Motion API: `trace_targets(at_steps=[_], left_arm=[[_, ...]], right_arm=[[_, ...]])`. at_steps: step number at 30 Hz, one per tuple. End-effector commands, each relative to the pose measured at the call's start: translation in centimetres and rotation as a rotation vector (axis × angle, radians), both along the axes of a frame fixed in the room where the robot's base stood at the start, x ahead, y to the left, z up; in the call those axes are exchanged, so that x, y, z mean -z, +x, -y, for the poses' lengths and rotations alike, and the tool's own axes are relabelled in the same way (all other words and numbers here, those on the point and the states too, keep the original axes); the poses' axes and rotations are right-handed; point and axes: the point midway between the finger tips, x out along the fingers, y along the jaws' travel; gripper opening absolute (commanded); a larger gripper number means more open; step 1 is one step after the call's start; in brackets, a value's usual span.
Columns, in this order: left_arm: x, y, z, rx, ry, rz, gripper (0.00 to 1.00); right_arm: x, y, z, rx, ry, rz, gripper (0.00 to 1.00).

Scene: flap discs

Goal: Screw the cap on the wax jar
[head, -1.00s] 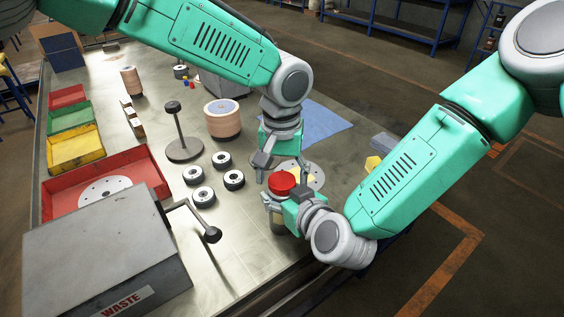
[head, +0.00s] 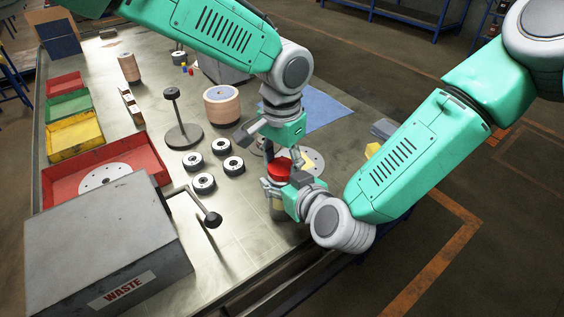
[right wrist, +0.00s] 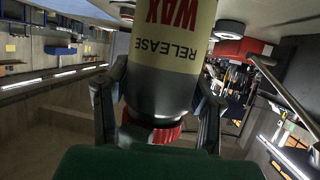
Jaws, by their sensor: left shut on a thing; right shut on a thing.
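The wax jar (head: 277,208) stands upright near the table's right edge, mostly hidden by my right gripper. In the right wrist view the jar (right wrist: 172,45) appears upside down, with a cream label reading "RELEASE WAX" and a dark metal shoulder. The red cap (head: 279,171) sits at the jar's top; its red edge also shows in the right wrist view (right wrist: 152,136). I cannot tell how far it is threaded. My right gripper (head: 282,187) is shut around the jar. My left gripper (head: 281,158) points down from above, shut on the cap.
Several small black-and-white rolls (head: 204,184) lie left of the jar. A stand with a post (head: 184,136) and a wooden cylinder (head: 222,108) are farther back. A grey waste box (head: 105,240) with a lever fills the front left. A blue mat (head: 322,112) lies behind the grippers.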

Motion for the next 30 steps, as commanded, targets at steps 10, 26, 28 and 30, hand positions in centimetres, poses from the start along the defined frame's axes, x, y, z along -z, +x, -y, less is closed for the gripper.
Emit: trace_targets(at_steps=[10,26,28,30], left_arm=[[0.0,0.2,-0.2,0.283,0.002,0.003,0.53],[-1.4,0.2,-0.1,0.281,0.000,0.005,0.67],[-2.4,0.2,-0.1,0.280,0.001,0.004,0.67],[-3.4,0.2,-0.1,0.281,0.000,0.005,0.67]], right_arm=[[0.0,0.0,0.1,0.001,0.000,0.001,0.00],[0.0,0.0,0.0,0.000,0.000,0.000,0.00],[0.0,0.0,0.0,0.000,0.000,0.000,0.00],[0.0,0.0,0.0,0.000,0.000,0.000,0.00]])
